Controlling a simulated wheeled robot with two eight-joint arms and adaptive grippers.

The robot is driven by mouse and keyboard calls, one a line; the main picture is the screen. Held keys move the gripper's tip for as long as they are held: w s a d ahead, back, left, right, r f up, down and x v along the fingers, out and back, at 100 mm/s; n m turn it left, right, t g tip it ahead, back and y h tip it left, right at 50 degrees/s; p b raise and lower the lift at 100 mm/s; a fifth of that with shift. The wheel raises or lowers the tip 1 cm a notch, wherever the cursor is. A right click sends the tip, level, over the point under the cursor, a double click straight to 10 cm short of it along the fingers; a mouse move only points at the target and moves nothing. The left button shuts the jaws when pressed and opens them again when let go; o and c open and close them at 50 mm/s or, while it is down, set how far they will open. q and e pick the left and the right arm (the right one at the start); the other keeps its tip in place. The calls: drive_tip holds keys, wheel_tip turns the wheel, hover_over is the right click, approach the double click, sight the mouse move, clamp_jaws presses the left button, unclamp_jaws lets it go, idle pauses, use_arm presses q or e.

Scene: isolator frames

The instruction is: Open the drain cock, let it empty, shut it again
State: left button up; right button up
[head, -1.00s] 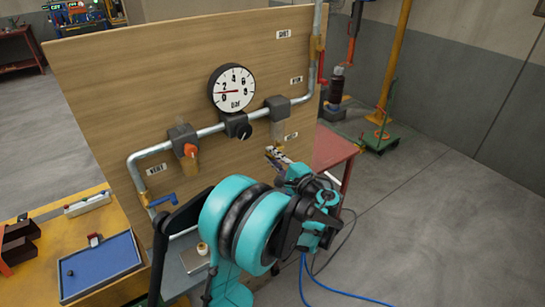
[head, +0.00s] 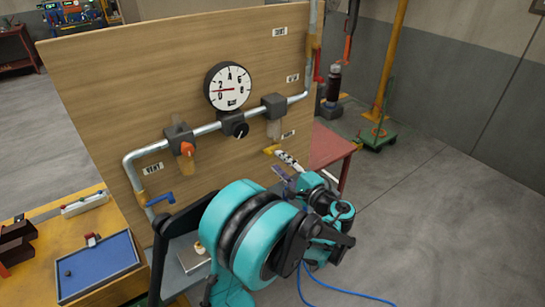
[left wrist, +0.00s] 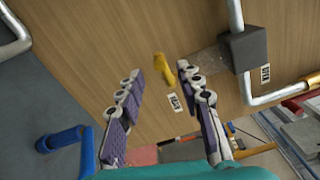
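A yellow drain cock (head: 270,150) hangs below a clear bowl (head: 273,130) on the right of the wooden panel. In the left wrist view the cock (left wrist: 160,66) shows beyond my fingertips, in the gap between them, apart from both fingers. Its small label (left wrist: 174,102) lies beside it. My left gripper (head: 280,164) is just below and right of the cock; in the left wrist view it (left wrist: 162,78) is open and empty. How far the cock is turned, and any liquid flow, I cannot tell. My right gripper is not in view.
A metal pipe (head: 206,130) crosses the panel with a round gauge (head: 231,86) and an orange knob (head: 187,149). A blue-handled vent valve (head: 160,198) is lower left. A red table (head: 332,147) stands behind my gripper. Open floor lies at right.

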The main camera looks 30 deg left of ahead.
use_arm(q)
drive_tip(key=v, duration=0.6)
idle(0.3)
